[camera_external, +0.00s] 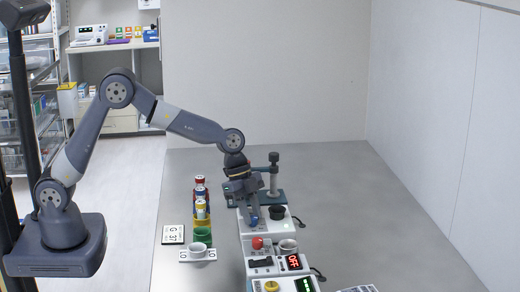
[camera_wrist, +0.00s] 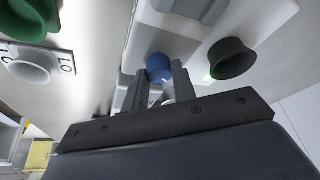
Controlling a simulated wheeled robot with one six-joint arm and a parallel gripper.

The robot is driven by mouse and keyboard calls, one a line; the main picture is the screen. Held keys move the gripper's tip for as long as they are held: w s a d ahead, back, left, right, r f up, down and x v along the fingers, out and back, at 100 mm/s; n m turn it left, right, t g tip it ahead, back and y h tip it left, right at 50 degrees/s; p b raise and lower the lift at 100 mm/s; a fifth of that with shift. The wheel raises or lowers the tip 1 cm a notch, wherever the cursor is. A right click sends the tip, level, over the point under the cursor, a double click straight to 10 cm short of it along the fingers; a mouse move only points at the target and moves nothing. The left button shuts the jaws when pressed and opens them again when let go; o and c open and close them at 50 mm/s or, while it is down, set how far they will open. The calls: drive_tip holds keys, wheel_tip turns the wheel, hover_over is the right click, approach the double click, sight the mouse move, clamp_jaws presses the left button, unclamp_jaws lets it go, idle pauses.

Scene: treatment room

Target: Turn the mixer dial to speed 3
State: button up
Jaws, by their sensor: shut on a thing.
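The mixer (camera_external: 282,225) is a white unit on the grey table, with a black cup (camera_external: 277,212) on top and a blue dial (camera_external: 253,222) on its left side. My gripper (camera_external: 250,212) reaches down from above onto the dial. In the wrist view the blue dial (camera_wrist: 158,66) sits between the two fingertips of my gripper (camera_wrist: 160,78), and the jaws are shut on it. The black cup (camera_wrist: 231,58) is just right of the fingers. The fingers hide part of the dial, and I cannot read its speed setting.
A teal-based stand (camera_external: 274,178) with a post is close behind. Colored containers (camera_external: 201,205) and a green cup (camera_external: 203,235) stand at left. The table's right side is mostly clear.

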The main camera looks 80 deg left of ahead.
drive_tip(key=m+g+b, duration=0.1)
drive_tip(key=m, duration=0.1)
drive_tip(key=shift+w+m+h, duration=0.15)
drive_tip(key=shift+m+h, duration=0.15)
drive_tip(key=shift+m, duration=0.1)
drive_tip(key=m+g, duration=0.1)
drive_tip(key=m, duration=0.2)
drive_tip(key=shift+m, duration=0.3)
drive_tip(key=m+g+p, duration=0.1)
drive_tip(key=m+g, duration=0.1)
drive_tip(key=m, duration=0.3)
drive_tip(key=shift+w, duration=0.2)
drive_tip(key=shift+m+g, duration=0.3)
drive_tip(key=shift+m, duration=0.1)
drive_tip(key=o, duration=1)
drive_tip(key=p+v, duration=0.1)
drive_tip(key=v, duration=0.9)
drive_tip(key=shift+a+r, duration=0.15)
drive_tip(key=shift+r, duration=0.25)
